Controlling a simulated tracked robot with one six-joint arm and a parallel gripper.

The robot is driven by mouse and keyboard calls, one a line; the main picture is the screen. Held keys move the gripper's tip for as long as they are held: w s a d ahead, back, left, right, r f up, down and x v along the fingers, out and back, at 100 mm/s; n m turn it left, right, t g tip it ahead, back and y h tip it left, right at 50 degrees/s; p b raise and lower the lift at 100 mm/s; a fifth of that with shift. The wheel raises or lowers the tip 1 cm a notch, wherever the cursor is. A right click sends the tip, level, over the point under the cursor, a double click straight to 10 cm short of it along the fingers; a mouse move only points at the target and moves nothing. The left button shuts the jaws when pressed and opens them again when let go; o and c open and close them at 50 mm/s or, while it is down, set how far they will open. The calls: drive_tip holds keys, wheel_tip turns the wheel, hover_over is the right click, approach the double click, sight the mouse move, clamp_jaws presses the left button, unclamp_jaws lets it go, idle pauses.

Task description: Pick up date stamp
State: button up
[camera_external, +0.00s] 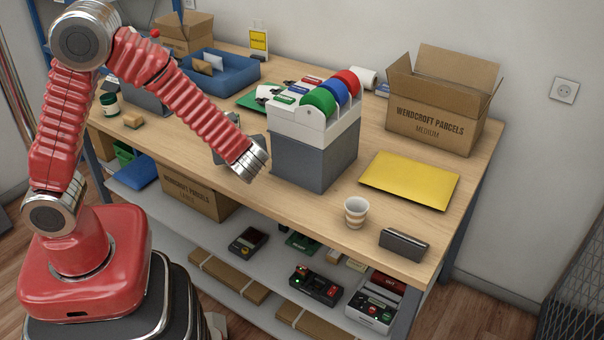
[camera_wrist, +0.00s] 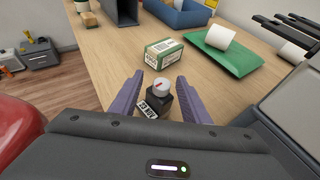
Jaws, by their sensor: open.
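In the wrist view, a small black block with a round white-and-red top (camera_wrist: 161,88) stands on the wooden counter and looks like the date stamp. A black-and-white lettered label (camera_wrist: 147,108) shows at its lower left; I cannot tell if it is part of it. My gripper (camera_wrist: 159,84) is open, with one purple-grey finger on each side of the block and gaps between. In the external view my gripper is low over the counter, left of the grey tape dispenser (camera_external: 300,160); the stamp is not clearly visible there.
A green-and-white box (camera_wrist: 164,52) stands just beyond the stamp. Behind it are a blue tray (camera_wrist: 180,16) and a green pad (camera_wrist: 243,58) with a white roll. A yellow envelope (camera_external: 410,178), a striped cup (camera_external: 355,212) and a carton (camera_external: 435,115) are to the right.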

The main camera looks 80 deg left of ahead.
drive_tip(key=shift+x, duration=2.55)
drive_tip(key=shift+w+f, duration=0.15)
drive_tip(key=shift+w, duration=0.05)
drive_tip(key=shift+c, duration=0.2)
drive_tip(key=shift+d, duration=0.1)
clamp_jaws()
